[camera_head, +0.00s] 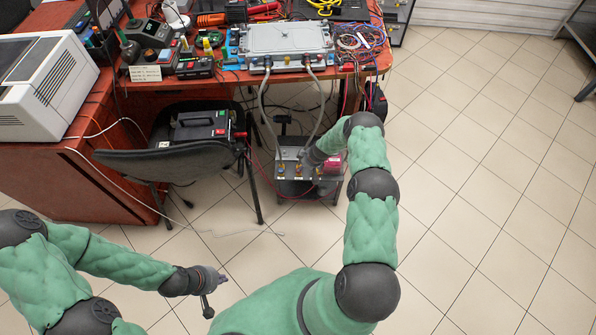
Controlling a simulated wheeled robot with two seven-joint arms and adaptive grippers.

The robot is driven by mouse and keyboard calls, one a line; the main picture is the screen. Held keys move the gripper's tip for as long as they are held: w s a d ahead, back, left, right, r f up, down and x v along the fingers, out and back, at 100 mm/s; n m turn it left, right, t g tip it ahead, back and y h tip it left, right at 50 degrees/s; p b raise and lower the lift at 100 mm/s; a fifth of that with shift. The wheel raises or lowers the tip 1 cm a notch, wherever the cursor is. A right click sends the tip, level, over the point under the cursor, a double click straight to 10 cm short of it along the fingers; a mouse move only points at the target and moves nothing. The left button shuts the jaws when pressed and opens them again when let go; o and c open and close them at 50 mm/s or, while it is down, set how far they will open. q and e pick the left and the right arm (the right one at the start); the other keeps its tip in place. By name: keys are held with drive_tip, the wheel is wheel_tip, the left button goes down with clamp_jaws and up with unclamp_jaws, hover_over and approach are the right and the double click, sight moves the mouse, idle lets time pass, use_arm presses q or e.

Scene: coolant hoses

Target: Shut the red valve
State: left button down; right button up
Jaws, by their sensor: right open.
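A low dark grey unit (295,187) stands on the floor under the table edge, with several small brass-coloured fittings on its top. Two grey hoses (268,110) run from the table down to it. A red block-like part (333,166) shows at its right side, partly behind my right arm; I cannot tell whether it is the red valve, and I see no clear valve handle. My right gripper (309,160) is open over the unit's top, close to the fittings; its fingertips are small and hard to make out. My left gripper (217,293) is open and empty above the floor, with its fingers apart.
The wooden table (345,70) carries a grey metal case (288,38), tools and tangled wires. A chair (170,162) with a black and red box on its seat stands left of the unit. A thin cable lies on the floor. The tiled floor at right is clear.

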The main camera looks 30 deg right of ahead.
drive_tip(key=b+x, duration=0.3)
drive_tip(key=x, duration=0.5)
drive_tip(key=shift+f, duration=0.1)
drive_tip(key=shift+c, duration=0.3)
clamp_jaws()
